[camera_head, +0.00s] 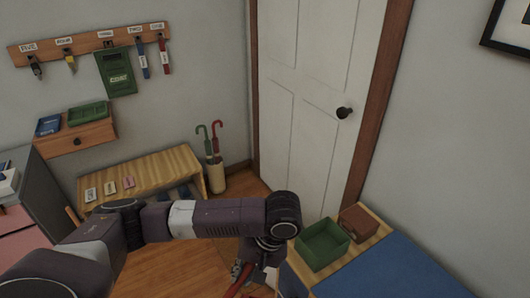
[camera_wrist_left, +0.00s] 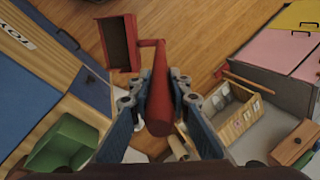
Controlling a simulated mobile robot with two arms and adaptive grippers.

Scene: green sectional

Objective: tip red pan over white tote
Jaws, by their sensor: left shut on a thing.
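The red pan (camera_wrist_left: 118,43) is box-shaped, with a thick red handle (camera_wrist_left: 160,90). In the left wrist view it hangs out beyond the fingertips over the wood floor, its dark inner side partly showing. I cannot see anything lying in it. My left gripper (camera_wrist_left: 160,102) is shut on the handle, one finger on each side. In the head view the left gripper (camera_head: 243,270) is low in the middle, with a bit of the red handle (camera_head: 235,291) at the bottom edge. The pan's body is out of that view. I cannot make out the white tote. My right gripper is not in view.
A green bin (camera_head: 322,246) and a brown box (camera_head: 359,223) stand by a blue-topped surface (camera_head: 395,275) at right. A wooden bench (camera_head: 140,178) and an umbrella stand (camera_head: 216,178) are by the wall. The white door (camera_head: 305,90) is shut.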

